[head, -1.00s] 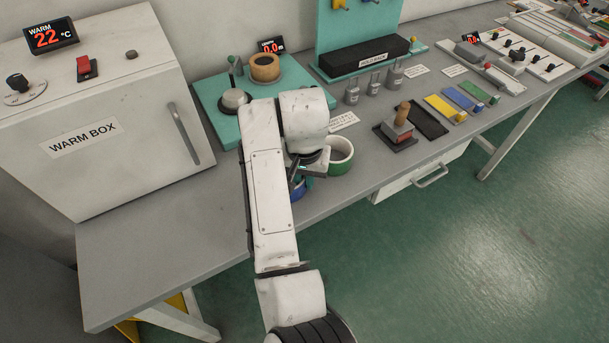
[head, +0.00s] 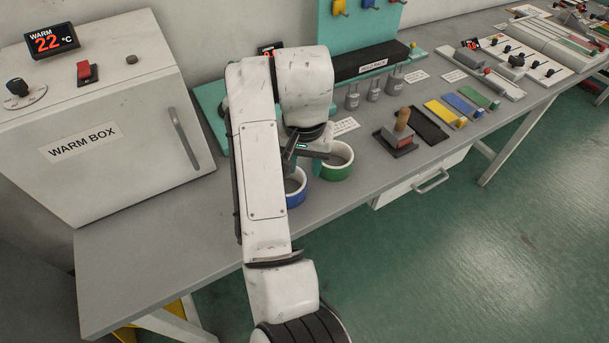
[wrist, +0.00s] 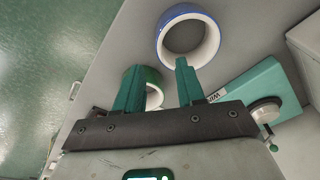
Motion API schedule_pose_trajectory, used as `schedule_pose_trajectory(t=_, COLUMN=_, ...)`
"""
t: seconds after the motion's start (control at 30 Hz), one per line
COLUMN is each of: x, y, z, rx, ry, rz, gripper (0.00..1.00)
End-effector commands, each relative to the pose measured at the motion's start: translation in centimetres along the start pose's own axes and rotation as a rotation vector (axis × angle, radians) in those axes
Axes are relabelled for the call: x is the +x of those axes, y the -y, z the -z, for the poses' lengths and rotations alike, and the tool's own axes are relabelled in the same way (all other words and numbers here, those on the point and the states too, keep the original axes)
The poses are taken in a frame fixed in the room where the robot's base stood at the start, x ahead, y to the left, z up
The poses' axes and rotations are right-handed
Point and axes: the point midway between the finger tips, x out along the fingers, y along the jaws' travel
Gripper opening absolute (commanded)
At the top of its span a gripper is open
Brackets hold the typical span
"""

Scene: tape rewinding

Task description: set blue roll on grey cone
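The blue roll (head: 296,199) stands on the bench just left of the green roll (head: 340,173), partly behind my arm in the head view. In the wrist view the blue roll (wrist: 161,42) is a white-lined ring beyond my fingertips, apart from them. My gripper (wrist: 157,78) is open, with nothing between its teal fingers. In the head view my gripper (head: 309,152) is above the two rolls. The grey cone is hidden behind my arm in the head view. A grey rounded piece on the teal base, probably the cone (wrist: 264,110), shows at the right of the wrist view.
The green roll (wrist: 154,76) is partly behind my fingers in the wrist view. The warm box (head: 130,175) stands on the left. Grey weights (head: 373,90) and a wooden-handled block (head: 397,138) are to the right. The bench front (head: 200,240) is clear.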

Motion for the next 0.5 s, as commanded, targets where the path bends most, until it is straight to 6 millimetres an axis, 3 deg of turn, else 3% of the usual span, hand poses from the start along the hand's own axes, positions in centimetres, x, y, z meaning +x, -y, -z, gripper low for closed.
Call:
schedule_pose_trajectory(t=0.03, x=-1.4, y=0.1, z=0.1, rx=0.0, ry=-0.001, rz=0.003, gripper=0.39)
schedule_pose_trajectory(t=0.2, x=-3.6, y=0.1, z=0.0, rx=0.0, ry=0.001, rz=0.003, gripper=0.39)
schedule_pose_trajectory(t=0.5, x=-4.3, y=0.0, z=0.0, rx=0.0, ry=0.002, rz=-0.001, gripper=0.39)
